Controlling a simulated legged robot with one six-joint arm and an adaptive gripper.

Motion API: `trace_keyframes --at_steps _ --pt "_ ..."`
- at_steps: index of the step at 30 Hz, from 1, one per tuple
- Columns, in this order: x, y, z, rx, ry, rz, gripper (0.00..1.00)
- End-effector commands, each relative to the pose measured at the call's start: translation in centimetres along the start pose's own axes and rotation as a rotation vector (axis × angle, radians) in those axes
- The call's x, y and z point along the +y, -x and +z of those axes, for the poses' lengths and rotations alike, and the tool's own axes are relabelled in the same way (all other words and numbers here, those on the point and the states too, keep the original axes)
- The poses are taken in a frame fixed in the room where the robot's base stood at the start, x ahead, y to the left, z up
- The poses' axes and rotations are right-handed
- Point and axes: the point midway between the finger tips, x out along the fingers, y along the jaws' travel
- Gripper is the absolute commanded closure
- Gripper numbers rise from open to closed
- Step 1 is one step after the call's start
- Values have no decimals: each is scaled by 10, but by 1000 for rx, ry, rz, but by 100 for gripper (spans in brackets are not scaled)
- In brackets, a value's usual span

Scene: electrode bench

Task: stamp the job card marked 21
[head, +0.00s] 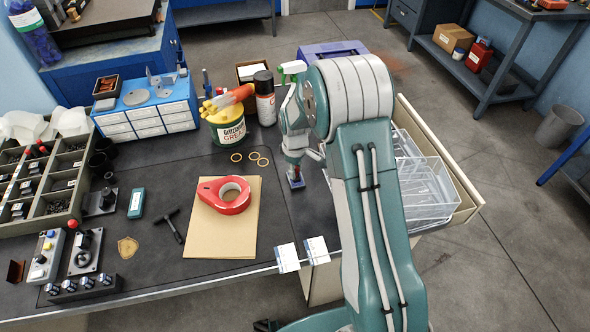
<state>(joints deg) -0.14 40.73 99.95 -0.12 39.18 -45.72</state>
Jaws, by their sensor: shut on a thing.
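My gripper (294,165) points down over the dark bench, right of the red tape roll. It is shut on what looks like the stamp, mostly hidden by the fingers. A small dark blue block (297,183) shows right below the fingertips; I cannot tell whether it is the stamp's base or a pad under it. Two white job cards lie at the bench's front edge, a left card (287,258) and a right card (317,250). Both have a blue band, and their numbers are too small to read. The gripper is behind both cards and apart from them.
A yellow-green grease tub (227,128) and a spray can (264,100) stand behind the gripper. Clear trays (425,185) stand at right, partly behind my arm. Bare bench lies between gripper and cards.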

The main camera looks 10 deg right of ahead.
Motion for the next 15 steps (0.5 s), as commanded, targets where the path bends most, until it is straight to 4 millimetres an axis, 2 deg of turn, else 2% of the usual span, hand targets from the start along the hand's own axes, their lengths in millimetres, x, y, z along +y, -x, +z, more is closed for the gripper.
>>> trace_keyframes --at_steps 7,15 --pt "-1 -2 1 -2 0 -3 100" --pt "-1 17 0 0 0 -1 100"
